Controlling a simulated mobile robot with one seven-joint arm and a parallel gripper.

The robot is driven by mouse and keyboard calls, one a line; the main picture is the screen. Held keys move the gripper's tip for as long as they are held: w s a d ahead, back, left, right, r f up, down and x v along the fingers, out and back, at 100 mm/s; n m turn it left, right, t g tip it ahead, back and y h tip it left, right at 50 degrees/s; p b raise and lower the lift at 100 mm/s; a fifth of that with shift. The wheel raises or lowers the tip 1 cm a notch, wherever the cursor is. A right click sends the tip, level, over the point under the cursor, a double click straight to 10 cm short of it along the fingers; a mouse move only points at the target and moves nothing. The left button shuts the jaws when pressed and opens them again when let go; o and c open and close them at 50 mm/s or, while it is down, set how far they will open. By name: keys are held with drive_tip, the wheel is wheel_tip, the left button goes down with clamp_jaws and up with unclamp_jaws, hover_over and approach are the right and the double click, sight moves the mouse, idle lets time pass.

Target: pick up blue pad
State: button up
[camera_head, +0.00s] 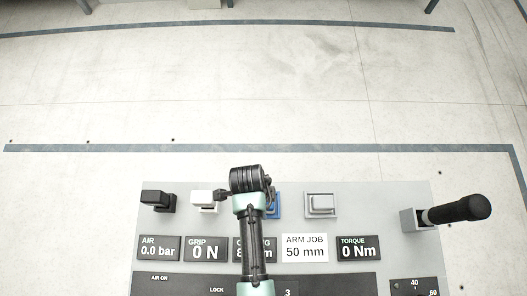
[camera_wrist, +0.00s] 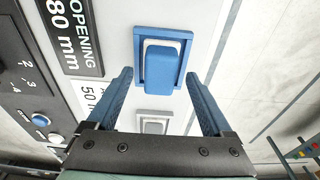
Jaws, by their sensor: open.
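The blue pad (camera_wrist: 161,66) is a rounded blue block in a blue-rimmed holder on the grey panel, in the upper middle of the wrist view. In the head view only a strip of blue (camera_head: 275,205) shows beside my arm, which hides the rest. My gripper (camera_wrist: 163,88) is open. Its two blue fingers stand apart to the left and right below the pad in the wrist view, with nothing between them in grip. In the head view the fingers are hidden behind my wrist.
A grey pad (camera_head: 320,204) lies right of the blue one, and a white pad (camera_head: 203,200) and a black pad (camera_head: 157,199) lie left. A black-handled lever (camera_head: 460,210) sticks out at the panel's right. Labels and displays, such as the torque display (camera_head: 358,248), line the panel.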

drive_tip(key=shift+d+f, duration=0.1)
drive_tip(key=shift+f, duration=0.75)
clamp_jaws()
